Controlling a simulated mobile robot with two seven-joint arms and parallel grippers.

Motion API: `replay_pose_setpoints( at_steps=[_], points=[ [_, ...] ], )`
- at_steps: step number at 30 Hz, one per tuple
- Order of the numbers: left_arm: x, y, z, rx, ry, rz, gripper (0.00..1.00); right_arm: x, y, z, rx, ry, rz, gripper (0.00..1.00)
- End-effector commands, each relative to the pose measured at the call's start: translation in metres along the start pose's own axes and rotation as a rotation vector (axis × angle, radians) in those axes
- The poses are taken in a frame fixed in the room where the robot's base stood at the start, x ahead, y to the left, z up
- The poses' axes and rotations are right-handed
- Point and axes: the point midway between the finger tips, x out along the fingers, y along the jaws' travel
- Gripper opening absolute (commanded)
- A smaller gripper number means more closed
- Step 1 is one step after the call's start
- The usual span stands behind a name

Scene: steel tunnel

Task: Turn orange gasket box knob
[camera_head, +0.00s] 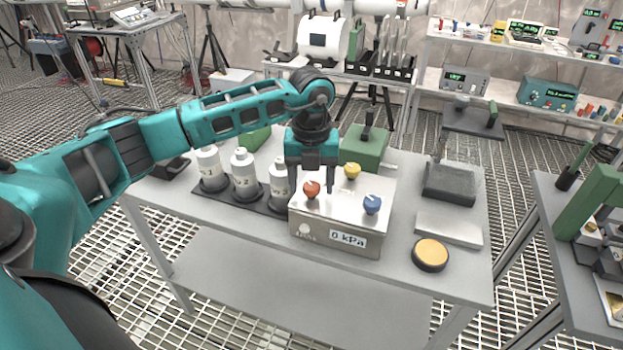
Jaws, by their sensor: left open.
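The gasket box (325,231) is a silver metal box on the grey table, with a front display reading "0.kPa". Three knobs stand on its top: an orange-red one (312,189) at the front left, a yellow one (352,171) at the back and a blue one (372,204) at the front right. My left gripper (311,186) points down, open, over the left part of the box. Its fingers appear on either side of the orange-red knob in the picture; I cannot tell whether they touch it. My right gripper is out of view.
Several white bottles (245,175) stand in a dark rack close to the box's left. A green block (364,146) sits behind the box. A yellow-topped round puck (431,252), a flat grey plate (449,229) and a dark stand (450,183) are to the right.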

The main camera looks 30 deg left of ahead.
Motion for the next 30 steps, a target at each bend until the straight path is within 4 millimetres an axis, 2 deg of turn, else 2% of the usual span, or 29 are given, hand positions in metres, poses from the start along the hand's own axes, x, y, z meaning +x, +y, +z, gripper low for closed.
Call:
replay_pose_setpoints(
  at_steps=[5, 15, 21, 25, 30],
  points=[
    [-0.012, -0.001, 0.001, 0.000, -0.001, -0.002, 0.63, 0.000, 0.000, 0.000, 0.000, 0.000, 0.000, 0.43],
    [-0.084, -0.001, 0.001, 0.000, -0.005, -0.003, 0.63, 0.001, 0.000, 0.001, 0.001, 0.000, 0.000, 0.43],
    [-0.116, 0.000, 0.001, -0.001, -0.002, -0.002, 0.63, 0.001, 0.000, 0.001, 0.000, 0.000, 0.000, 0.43],
    [-0.127, 0.000, 0.000, 0.000, -0.001, -0.001, 0.63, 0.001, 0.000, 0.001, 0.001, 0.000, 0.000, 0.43],
    [-0.130, 0.000, 0.000, 0.000, 0.000, 0.000, 0.63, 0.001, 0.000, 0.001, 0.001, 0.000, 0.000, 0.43]
  ],
)
